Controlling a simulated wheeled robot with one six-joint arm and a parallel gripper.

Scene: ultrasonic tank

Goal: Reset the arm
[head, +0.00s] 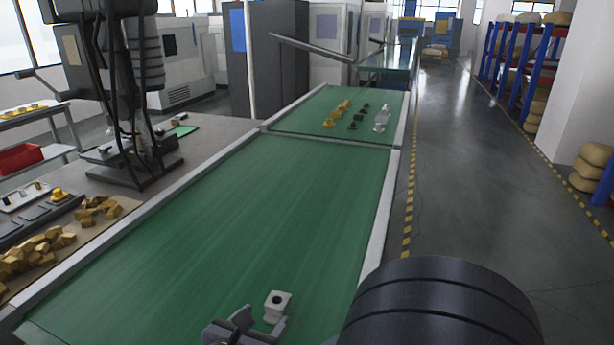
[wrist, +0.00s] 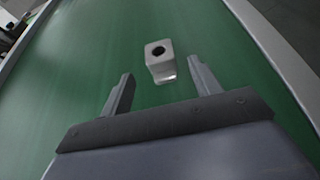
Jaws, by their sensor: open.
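My gripper (head: 246,325) is low over the near end of the green conveyor belt (head: 235,215) in the head view. The block seems clear of both fingers. The large dark cylinder at the lower right of the head view is part of my arm.
Several yellow and dark parts and a white part (head: 382,118) stand on the farther belt section. A bench with yellow pieces (head: 35,248) and a black machine (head: 125,150) lies left. The grey floor (head: 470,190) right of the belt is open. Blue shelving (head: 515,65) stands far right.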

